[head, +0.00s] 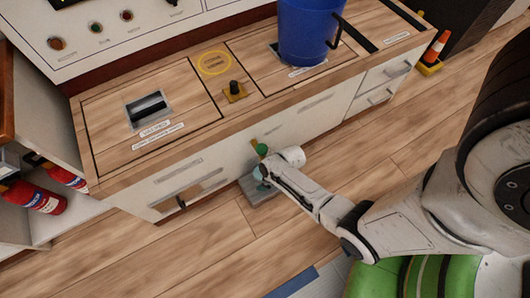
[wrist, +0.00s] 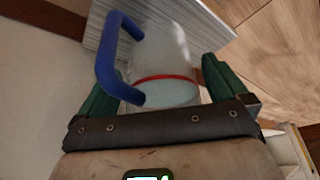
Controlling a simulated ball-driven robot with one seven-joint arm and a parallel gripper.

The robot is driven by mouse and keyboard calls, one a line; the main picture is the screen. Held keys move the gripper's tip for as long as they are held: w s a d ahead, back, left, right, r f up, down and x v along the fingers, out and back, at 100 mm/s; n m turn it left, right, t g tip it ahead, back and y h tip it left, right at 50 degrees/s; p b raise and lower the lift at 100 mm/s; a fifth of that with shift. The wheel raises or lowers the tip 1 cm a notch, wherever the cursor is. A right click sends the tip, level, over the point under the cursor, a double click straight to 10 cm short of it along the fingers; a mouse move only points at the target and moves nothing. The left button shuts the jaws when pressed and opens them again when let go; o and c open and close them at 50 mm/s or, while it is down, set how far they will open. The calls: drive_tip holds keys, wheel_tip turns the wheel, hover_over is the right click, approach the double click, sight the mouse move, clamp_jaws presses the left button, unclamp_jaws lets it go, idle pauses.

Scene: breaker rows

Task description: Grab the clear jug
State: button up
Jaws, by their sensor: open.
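The clear jug (wrist: 168,50) has a blue handle and a red band, and it fills the middle of the wrist view. My gripper (wrist: 160,78) is open, with its green fingers on either side of the jug. The blue handle lies beside the left finger. Whether the fingers touch the jug is hard to tell. In the head view my gripper (head: 262,160) is low in front of the counter, and it mostly hides the jug (head: 258,173) there.
A grey slatted stand (head: 254,195) lies under the jug by the drawer fronts. A blue bucket (head: 306,30) stands on the wooden counter (head: 190,62). Red extinguishers (head: 36,196) are at the left, and an orange cone (head: 436,48) is at the far right. Floor is clear right of the stand.

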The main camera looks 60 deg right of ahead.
drive_tip(key=shift+w+f, duration=0.1)
drive_tip(key=shift+f, duration=0.15)
drive_tip(key=shift+c, duration=0.3)
drive_tip(key=c, duration=1.2)
drive_tip(key=shift+c, duration=0.7)
drive_tip(key=shift+r, duration=0.1)
drive_tip(key=shift+r, duration=0.1)
